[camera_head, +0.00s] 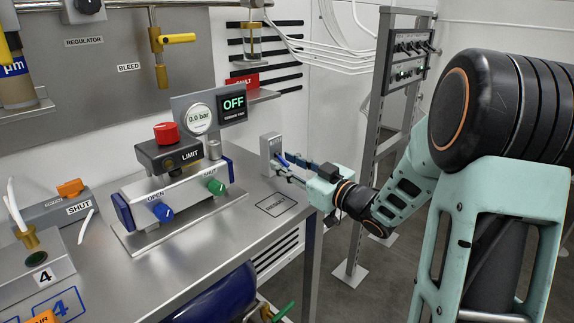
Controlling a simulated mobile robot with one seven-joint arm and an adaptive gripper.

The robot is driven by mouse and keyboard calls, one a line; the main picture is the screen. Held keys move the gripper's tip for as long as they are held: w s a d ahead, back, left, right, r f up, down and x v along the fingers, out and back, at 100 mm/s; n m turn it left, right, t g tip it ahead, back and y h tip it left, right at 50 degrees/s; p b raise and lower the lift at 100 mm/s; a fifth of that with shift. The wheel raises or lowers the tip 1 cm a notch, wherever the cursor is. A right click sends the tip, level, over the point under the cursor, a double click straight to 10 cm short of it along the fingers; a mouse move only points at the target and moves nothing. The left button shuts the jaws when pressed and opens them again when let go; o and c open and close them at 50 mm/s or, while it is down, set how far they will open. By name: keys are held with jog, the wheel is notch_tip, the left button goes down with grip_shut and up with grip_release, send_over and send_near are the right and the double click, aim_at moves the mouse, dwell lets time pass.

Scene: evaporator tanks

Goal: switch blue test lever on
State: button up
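A small grey box (268,152) stands upright near the right end of the steel bench, with a label too small to read. A small blue part, apparently the test lever (282,160), shows at its right side, partly hidden by my fingers. My gripper (284,164) reaches in from the right, with its fingertips close to the box. The two fingers are apart, with the blue part at or between their tips. I cannot tell whether they touch it. The display (233,105) behind reads OFF.
A valve block (180,190) with blue and green knobs stands left of the box. Behind it are a LIMIT box (171,157) with a red knob and a gauge (200,118) at 0.0 bar. A marked square (275,204) on the bench is bare. A grey rack (372,150) stands behind my arm.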

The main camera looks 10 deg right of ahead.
jog(key=shift+c, duration=0.3)
grip_shut()
jog(key=shift+r+p, duration=0.1)
jog(key=shift+p, duration=0.2)
